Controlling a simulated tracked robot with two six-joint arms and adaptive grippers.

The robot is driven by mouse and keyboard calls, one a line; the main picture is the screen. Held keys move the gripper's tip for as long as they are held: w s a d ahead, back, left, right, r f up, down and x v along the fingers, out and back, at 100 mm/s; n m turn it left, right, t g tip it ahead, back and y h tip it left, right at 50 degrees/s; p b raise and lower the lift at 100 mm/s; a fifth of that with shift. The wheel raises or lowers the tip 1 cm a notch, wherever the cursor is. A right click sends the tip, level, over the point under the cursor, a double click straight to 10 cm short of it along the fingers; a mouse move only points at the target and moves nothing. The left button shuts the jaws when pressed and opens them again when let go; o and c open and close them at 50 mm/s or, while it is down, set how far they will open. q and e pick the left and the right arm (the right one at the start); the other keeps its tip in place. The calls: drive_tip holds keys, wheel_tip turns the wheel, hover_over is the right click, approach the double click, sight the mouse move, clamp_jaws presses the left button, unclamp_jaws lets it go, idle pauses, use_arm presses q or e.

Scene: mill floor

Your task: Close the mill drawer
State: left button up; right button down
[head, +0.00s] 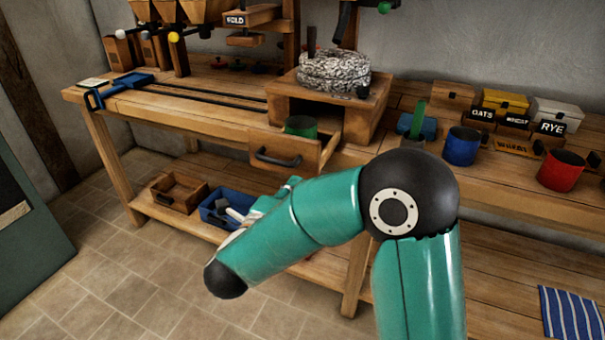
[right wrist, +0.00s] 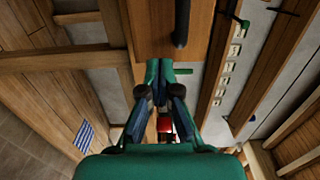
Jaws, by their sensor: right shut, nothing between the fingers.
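The mill drawer (head: 298,150) sticks out of the wooden mill housing (head: 352,108) on the bench, open, with a green cup (head: 300,126) inside. Its front has a dark bar handle (head: 276,160). A grey millstone (head: 334,70) sits on the housing. My right gripper (head: 291,183) is mostly hidden behind my forearm, just below the drawer front. In the right wrist view its fingertips (right wrist: 160,68) are together and empty, close to the wooden drawer front (right wrist: 155,30) and beside the handle (right wrist: 182,22); contact cannot be told. My left gripper is out of view.
Right of the mill stand a blue cup (head: 461,147), a red cup (head: 560,171) and labelled grain boxes (head: 505,102). A blue clamp (head: 118,88) lies at the bench's left. A wooden tray (head: 178,192) and a blue bin (head: 218,212) sit on the lower shelf.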

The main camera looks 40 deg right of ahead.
sight(333, 136)
drive_tip(key=shift+x, duration=2.2)
drive_tip(key=b+x, duration=0.3)
drive_tip(key=x, duration=1.5)
drive_tip(key=shift+w+d, duration=0.25)
drive_tip(key=shift+d, duration=0.2)
drive_tip(key=shift+d+r, duration=0.1)
drive_tip(key=shift+r, duration=0.2)
drive_tip(key=shift+s, duration=0.1)
